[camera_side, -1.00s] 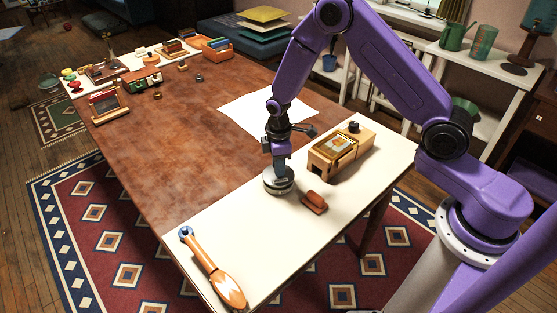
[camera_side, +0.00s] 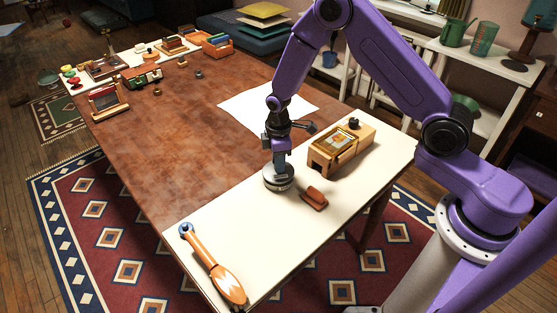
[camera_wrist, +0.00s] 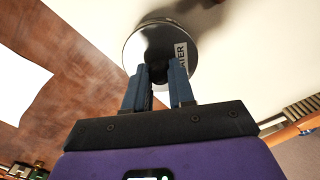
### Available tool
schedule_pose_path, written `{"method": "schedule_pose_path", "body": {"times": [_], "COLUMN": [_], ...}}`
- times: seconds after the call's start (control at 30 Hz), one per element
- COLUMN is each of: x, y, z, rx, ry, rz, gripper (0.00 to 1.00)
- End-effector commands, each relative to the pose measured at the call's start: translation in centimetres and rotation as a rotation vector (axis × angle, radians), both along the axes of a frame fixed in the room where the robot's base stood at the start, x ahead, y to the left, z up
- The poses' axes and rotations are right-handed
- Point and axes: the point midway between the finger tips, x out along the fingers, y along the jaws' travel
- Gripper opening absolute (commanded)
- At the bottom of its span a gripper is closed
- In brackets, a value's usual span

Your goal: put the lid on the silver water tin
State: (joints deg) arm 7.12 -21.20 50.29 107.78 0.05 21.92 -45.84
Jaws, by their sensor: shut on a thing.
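The silver water tin (camera_side: 279,187) stands on the white strip of the table in the side view, a low round metal body. A round silver lid (camera_wrist: 140,50) with a white label ending in "ATER" fills the top middle of the wrist view, with a dark knob at its centre. My gripper (camera_side: 279,171) points down over the tin; in the wrist view its blue fingers (camera_wrist: 160,72) are closed around the knob. The lid is at the tin's top, but I cannot tell whether it is fully seated. The tin is mostly hidden under the lid.
A reddish-brown block (camera_side: 314,198) lies close right of the tin. A wooden box (camera_side: 341,148) stands behind it. An orange-handled brush (camera_side: 213,265) lies at the near left. White paper (camera_side: 262,112) lies behind. The brown tabletop (camera_side: 190,135) to the left is largely clear.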

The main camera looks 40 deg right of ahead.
Motion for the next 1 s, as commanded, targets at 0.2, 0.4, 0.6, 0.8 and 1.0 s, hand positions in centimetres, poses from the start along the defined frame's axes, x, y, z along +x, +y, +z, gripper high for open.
{"method": "schedule_pose_path", "body": {"times": [0.2,0.4,0.6,0.8,1.0], "x": [0.0,0.0,0.0,0.0,0.0], "y": [0.0,0.0,0.0,0.0,0.0], "z": [-0.4,-0.9,-1.3,-1.3,-1.3], "rx": [0.000,0.000,0.000,0.000,0.000], "ry": [0.000,0.000,0.000,0.000,0.000], "rz": [0.000,0.000,0.000,0.000,0.000], "gripper": [0.00,0.00,0.00,0.53,0.54]}}
